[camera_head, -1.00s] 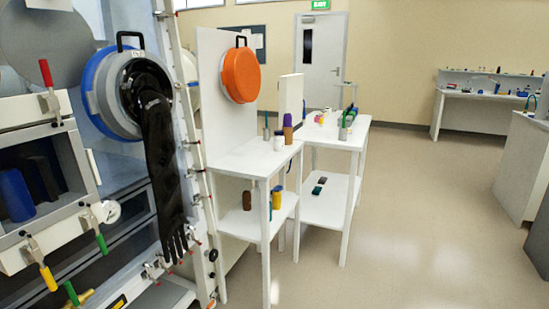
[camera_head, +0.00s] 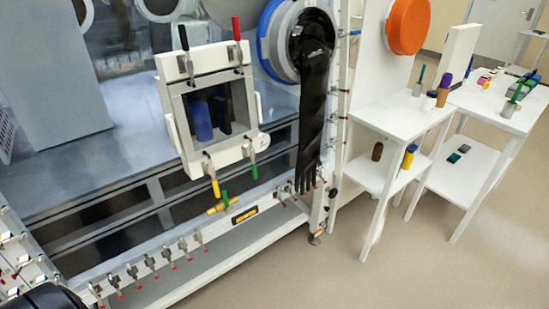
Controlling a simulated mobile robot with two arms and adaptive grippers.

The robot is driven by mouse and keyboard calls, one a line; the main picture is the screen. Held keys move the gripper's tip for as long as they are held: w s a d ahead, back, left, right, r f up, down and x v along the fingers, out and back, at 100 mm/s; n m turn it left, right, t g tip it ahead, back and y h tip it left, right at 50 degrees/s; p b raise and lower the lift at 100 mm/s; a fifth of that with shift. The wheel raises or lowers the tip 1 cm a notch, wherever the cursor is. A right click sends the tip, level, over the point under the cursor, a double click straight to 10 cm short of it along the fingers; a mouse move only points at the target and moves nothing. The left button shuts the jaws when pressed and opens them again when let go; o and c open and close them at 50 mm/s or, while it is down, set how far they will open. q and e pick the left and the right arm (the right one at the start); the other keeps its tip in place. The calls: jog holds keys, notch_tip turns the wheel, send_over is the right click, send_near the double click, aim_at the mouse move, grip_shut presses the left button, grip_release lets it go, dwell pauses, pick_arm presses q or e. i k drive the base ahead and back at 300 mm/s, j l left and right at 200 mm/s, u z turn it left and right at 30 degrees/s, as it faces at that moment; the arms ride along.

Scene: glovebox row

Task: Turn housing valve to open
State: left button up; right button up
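A small brass-yellow valve (camera_head: 217,208) with a green lever (camera_head: 225,198) sits on the lower front frame of the glovebox, below the transfer hatch. The lever stands up from the body, tilted slightly. I cannot tell from here whether the valve is open or closed. No label naming it as the housing valve is readable. Neither of my grippers shows in the head view. A black rounded shape cuts into the bottom left corner, but no fingers are visible.
The open hatch (camera_head: 163,103) has red, yellow and green clamp handles around it and a blue container (camera_head: 201,121) inside. A black glove (camera_head: 313,105) hangs right of it. A clamp-lined ledge (camera_head: 190,280) runs below. White shelves (camera_head: 400,118) stand right; floor is free in front.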

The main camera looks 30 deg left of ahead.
aim_at(228, 211)
jog(key=u, duration=1.35)
